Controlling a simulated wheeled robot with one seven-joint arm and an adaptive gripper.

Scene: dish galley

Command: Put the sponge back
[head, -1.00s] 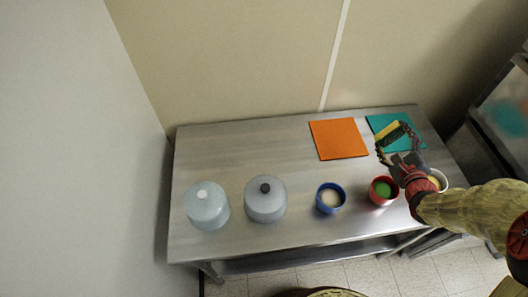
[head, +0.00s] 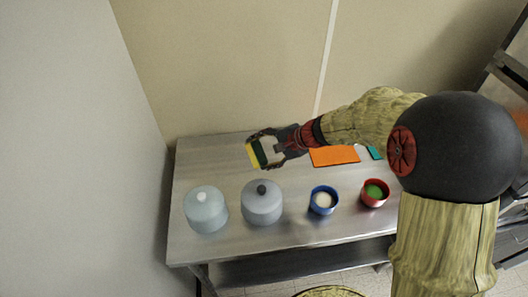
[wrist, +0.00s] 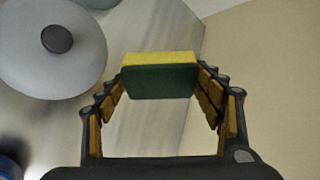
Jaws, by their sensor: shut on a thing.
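The sponge (head: 256,154), yellow on one side and dark green on the other, is held between the fingers of my gripper (head: 262,152). In the wrist view the sponge (wrist: 159,76) sits at the fingertips of my gripper (wrist: 160,84), which is shut on it. It is over the back part of the steel table (head: 213,157), behind the two lidded domes. I cannot tell its exact height above the table. An orange mat (head: 334,156) lies to the right, partly hidden by my arm. A teal mat (head: 375,153) beyond it is mostly hidden.
A pale blue dome with a white knob (head: 205,210) and a grey dome with a dark knob (head: 261,205) stand at the front left. A blue bowl (head: 323,200) and a red bowl (head: 374,193) stand to their right. The back left tabletop is clear.

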